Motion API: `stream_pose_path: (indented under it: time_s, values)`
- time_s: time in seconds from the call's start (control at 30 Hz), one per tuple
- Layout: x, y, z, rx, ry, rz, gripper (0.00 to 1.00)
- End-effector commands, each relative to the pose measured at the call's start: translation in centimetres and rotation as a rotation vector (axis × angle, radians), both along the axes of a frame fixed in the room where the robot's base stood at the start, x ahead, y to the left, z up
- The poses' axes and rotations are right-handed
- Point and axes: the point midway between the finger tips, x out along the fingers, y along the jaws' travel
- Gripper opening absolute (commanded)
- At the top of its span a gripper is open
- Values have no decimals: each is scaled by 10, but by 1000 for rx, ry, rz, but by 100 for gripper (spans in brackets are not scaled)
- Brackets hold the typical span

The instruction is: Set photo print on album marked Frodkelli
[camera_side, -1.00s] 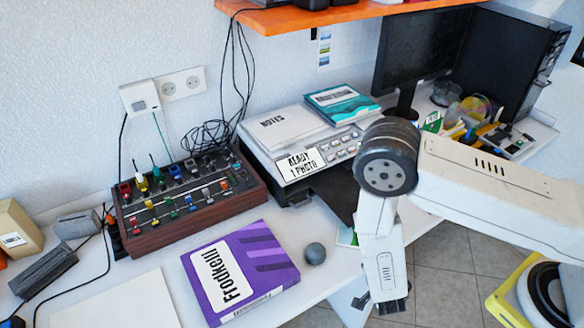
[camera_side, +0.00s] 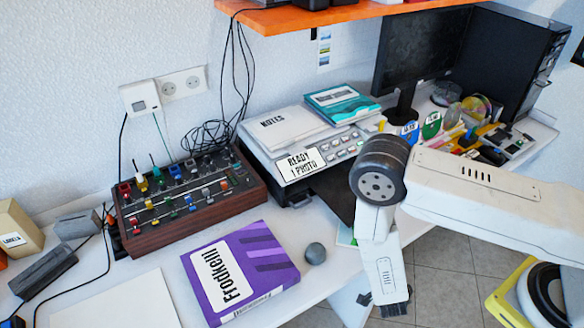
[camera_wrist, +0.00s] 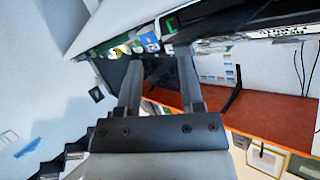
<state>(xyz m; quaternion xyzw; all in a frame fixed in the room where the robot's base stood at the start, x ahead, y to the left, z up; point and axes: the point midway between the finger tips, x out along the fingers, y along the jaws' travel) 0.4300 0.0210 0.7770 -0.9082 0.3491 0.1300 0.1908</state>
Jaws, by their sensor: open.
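The purple album marked Frodkelli (camera_side: 238,270) lies flat on the desk, front centre in the side view, its label facing up. A small colourful piece (camera_side: 345,236), perhaps the photo print, shows at the desk edge beside the dark tray of the printer (camera_side: 310,160). My arm hides part of it. The printer's sign reads "READY 1 PHOTO". My gripper (camera_side: 394,308) hangs right of the album, past the desk edge over the floor. In the wrist view my gripper (camera_wrist: 158,78) has its two fingers apart with nothing between them.
A grey ball (camera_side: 315,253) sits right beside the album. A mixer with coloured knobs (camera_side: 185,200) stands behind it. Notes (camera_side: 285,129) and a teal book (camera_side: 340,103) lie on the printer. A white sheet (camera_side: 120,302) lies at front left. The monitor (camera_side: 420,50) stands at the back.

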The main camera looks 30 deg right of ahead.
Motion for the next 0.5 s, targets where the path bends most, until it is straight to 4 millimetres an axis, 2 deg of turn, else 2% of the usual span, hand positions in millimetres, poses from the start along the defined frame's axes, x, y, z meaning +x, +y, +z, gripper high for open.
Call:
stream_pose_path:
  time_s: [0.27,0.5]
  values:
    - [2,-2,-1,0,0,-1,49]
    - [13,-11,-9,1,0,-2,49]
